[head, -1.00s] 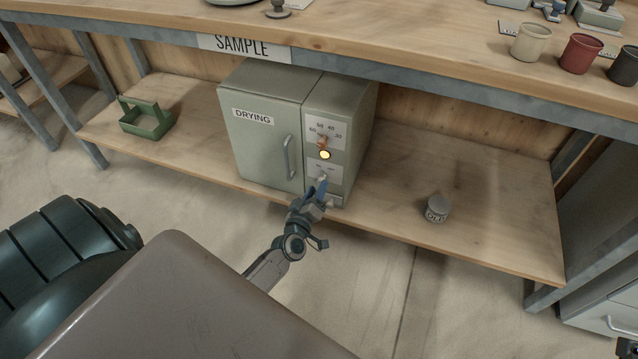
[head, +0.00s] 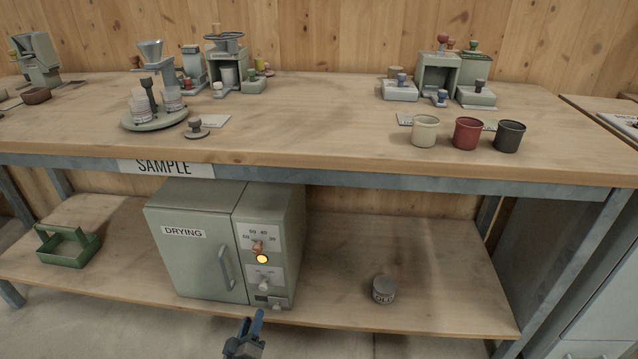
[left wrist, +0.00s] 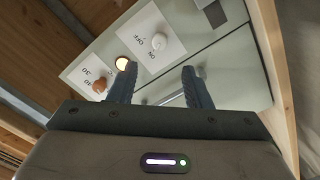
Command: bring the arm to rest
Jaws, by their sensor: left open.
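My left gripper (head: 252,325) is low in the head view, in front of the lower shelf and just below the drying oven's (head: 198,262) control panel. In the left wrist view its two fingers (left wrist: 158,82) stand apart with nothing between them, facing the panel. The oven door is shut. Its lamp (head: 262,259) glows orange. An orange dial (head: 257,246) sits above the lamp and a pale on/off knob (left wrist: 159,41) shows in the left wrist view. My right gripper is in neither current view.
A green carrier (head: 68,247) and a small grey jar (head: 384,290) stand on the lower shelf (head: 440,305). The bench top (head: 300,130) above holds three cups (head: 467,133), a round tray (head: 155,122) and several small devices. The bench's front edge overhangs the oven.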

